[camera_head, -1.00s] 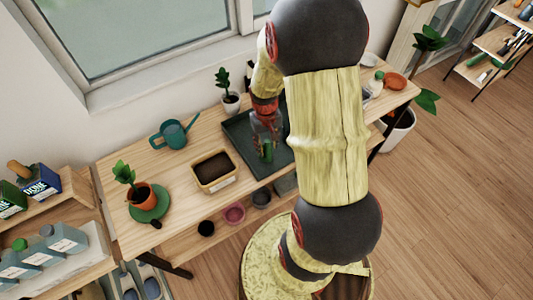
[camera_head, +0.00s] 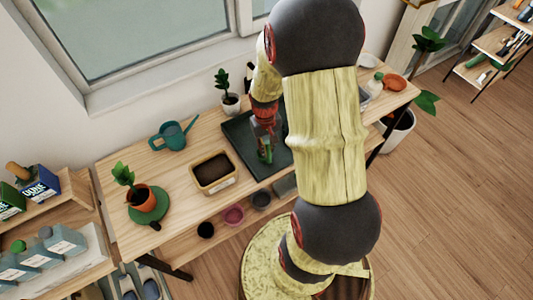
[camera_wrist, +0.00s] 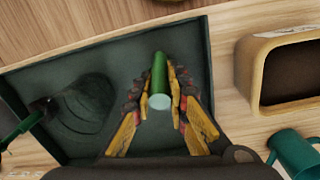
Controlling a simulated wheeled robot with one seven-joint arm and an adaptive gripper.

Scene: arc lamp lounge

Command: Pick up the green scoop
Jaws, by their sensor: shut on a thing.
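A dark rounded object (camera_wrist: 80,108) lies in the tray in the wrist view. A soil-filled planter box (camera_head: 214,188), teal watering can (camera_head: 170,137), potted plant (camera_head: 230,102) and orange pot (camera_head: 141,197) stand nearby.

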